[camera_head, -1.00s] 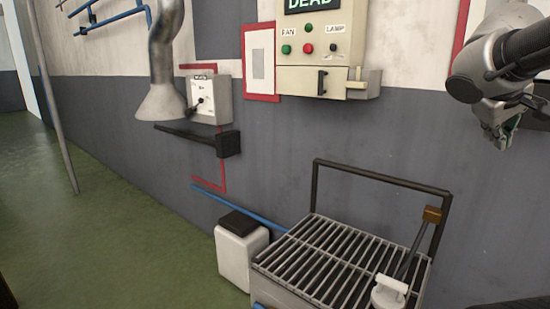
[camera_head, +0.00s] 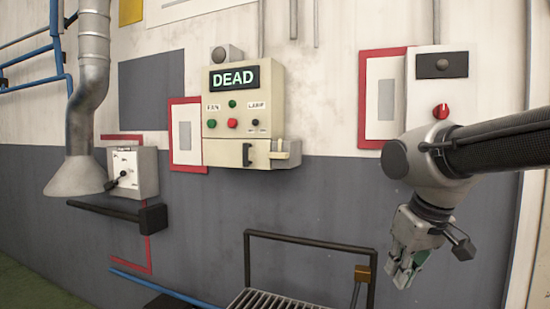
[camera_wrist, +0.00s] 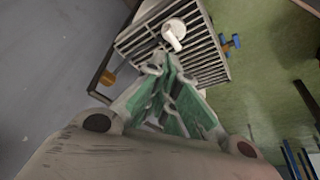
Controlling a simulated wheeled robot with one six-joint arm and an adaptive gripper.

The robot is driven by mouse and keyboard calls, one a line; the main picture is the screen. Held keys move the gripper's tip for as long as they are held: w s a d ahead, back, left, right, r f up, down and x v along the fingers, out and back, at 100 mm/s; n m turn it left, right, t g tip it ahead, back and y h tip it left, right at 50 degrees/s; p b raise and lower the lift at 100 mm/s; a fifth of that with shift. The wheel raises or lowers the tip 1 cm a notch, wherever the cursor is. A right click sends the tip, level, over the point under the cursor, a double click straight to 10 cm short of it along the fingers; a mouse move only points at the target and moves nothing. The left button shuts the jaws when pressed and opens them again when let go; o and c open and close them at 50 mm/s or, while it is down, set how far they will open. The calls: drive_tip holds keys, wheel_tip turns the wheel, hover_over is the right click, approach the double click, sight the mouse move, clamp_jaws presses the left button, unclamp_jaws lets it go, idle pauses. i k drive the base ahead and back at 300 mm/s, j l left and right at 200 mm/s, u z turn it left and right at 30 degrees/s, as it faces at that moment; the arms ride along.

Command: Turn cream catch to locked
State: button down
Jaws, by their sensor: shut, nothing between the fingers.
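A cream catch (camera_head: 279,156) sits at the right end of the drawer-like front below the cream control box (camera_head: 231,128). The box's sign reads DEAD. My gripper (camera_head: 403,275) hangs to the right of and below the catch, well apart from it, pointing downward. In the wrist view my gripper (camera_wrist: 168,80) has its green-padded fingers close together and empty. The catch is not in the wrist view.
A metal grate (camera_head: 262,300) with a black rail frame (camera_head: 312,241) stands below the box. The wrist view shows a white fitting (camera_wrist: 174,33) on the grate.

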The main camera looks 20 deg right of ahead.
sight(280, 156)
drive_tip(key=j+u, duration=0.15)
drive_tip(key=j, duration=0.4)
drive_tip(key=i+j+u, duration=0.2)
drive_tip(key=i+j, duration=0.3)
drive_tip(key=j, duration=0.15)
